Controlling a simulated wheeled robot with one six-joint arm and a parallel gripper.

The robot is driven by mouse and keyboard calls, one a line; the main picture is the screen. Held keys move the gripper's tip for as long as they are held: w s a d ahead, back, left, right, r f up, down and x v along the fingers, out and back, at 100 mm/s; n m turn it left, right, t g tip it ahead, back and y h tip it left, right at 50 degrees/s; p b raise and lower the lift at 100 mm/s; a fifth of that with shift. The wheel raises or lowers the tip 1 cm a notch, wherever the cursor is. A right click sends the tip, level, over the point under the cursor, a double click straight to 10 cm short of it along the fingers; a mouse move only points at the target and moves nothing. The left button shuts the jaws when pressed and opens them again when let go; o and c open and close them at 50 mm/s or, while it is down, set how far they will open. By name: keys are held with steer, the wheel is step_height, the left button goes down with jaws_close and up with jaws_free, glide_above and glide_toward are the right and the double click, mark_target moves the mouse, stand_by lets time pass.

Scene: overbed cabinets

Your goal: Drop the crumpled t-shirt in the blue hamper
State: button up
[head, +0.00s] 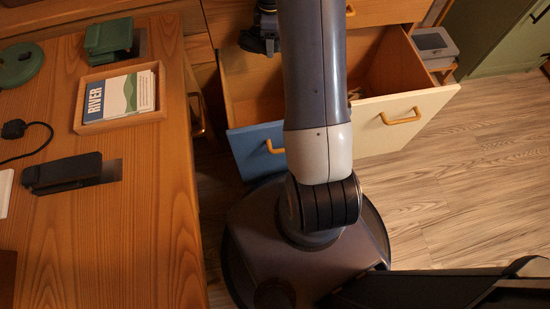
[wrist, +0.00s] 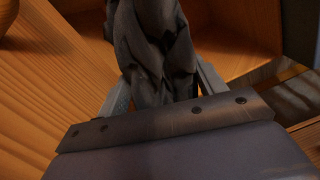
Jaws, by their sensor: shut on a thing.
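The crumpled t-shirt (wrist: 152,45) is a dark grey, folded bundle of cloth in the wrist view. My gripper (wrist: 163,85) is shut on it, with a finger on each side of the cloth. In the head view, a dark part of my wrist (head: 262,32) shows at the top, left of my arm, above the open drawer; the t-shirt cannot be made out there. No blue hamper can be made out in either view.
An open wooden drawer (head: 405,70) has a blue front part (head: 250,150) and a cream front part (head: 420,118), partly behind my arm. A grey bin (head: 434,42) stands at the right. A desk (head: 140,220) with a card tray (head: 118,120) fills the left. Floor (head: 470,190) is clear at right.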

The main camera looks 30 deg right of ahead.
step_height(320, 180, down, 6)
steer(key=b, duration=0.4)
steer(key=shift+b, duration=0.35)
steer(key=o, duration=1.1)
steer(key=shift+o, duration=0.2)
steer(key=shift+r, duration=0.1)
steer(key=r+p, duration=0.1)
steer(key=r, duration=0.3)
steer(key=r+p, duration=0.1)
steer(key=r, duration=0.2)
steer(key=shift+w+d+r+p, duration=0.1)
steer(key=shift+w+r+p, duration=0.1)
steer(key=shift+r+p, duration=0.15)
